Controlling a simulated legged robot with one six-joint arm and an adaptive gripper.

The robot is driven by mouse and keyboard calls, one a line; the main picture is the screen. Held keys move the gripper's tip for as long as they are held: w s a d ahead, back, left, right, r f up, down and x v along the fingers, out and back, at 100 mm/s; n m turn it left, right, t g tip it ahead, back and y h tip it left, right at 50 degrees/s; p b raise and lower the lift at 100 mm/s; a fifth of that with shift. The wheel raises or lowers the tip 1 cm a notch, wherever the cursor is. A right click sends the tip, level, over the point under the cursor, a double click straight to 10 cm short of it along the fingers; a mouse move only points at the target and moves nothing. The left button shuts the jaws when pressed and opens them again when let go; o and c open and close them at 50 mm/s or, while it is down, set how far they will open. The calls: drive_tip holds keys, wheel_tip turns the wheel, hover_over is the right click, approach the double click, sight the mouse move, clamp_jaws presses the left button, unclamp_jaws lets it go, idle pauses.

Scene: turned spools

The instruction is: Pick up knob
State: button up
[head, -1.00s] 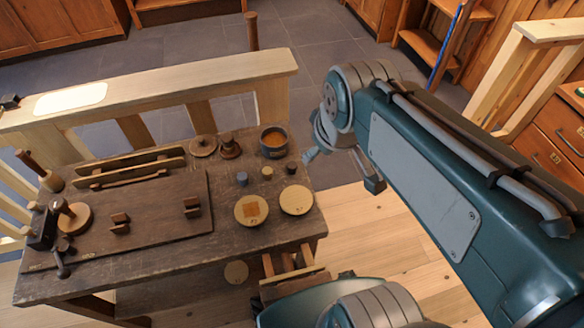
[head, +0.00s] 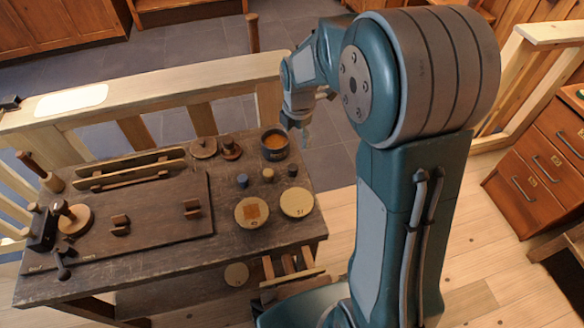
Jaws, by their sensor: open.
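Three small knob-like pieces stand in a row on the dark workbench (head: 160,258): a blue-grey one (head: 242,181), a pale wooden one (head: 268,175) and a dark one (head: 292,170). I cannot tell which of them is the knob. A dark turned piece (head: 231,150) stands further back. My gripper (head: 306,137) is open and hangs near the bench's back right corner, right of the grey bowl and above and behind the small pieces. It looks empty and touches none of them.
A grey bowl with orange-brown contents (head: 275,145) stands at the back right of the bench. Two pale round discs, one with an orange square (head: 252,212) and a plain one (head: 297,201), lie in front. A wooden railing (head: 200,85) runs behind. Tools and blocks fill the left.

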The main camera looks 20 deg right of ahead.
sight(293, 167)
drive_tip(key=w+f+n, duration=0.1)
drive_tip(key=f, duration=0.1)
drive_tip(key=w+f+n, duration=0.1)
drive_tip(key=f+n, duration=0.1)
drive_tip(key=f+n+g, duration=0.1)
drive_tip(key=f, duration=0.2)
drive_tip(key=shift+w, duration=0.4)
wheel_tip(293, 167, down, 5)
drive_tip(key=shift+r, duration=0.1)
drive_tip(key=f, duration=0.5)
drive_tip(key=shift+s+a+f, duration=0.15)
drive_tip(key=shift+a+f, duration=0.05)
drive_tip(key=shift+f, duration=0.15)
drive_tip(key=c, duration=0.9)
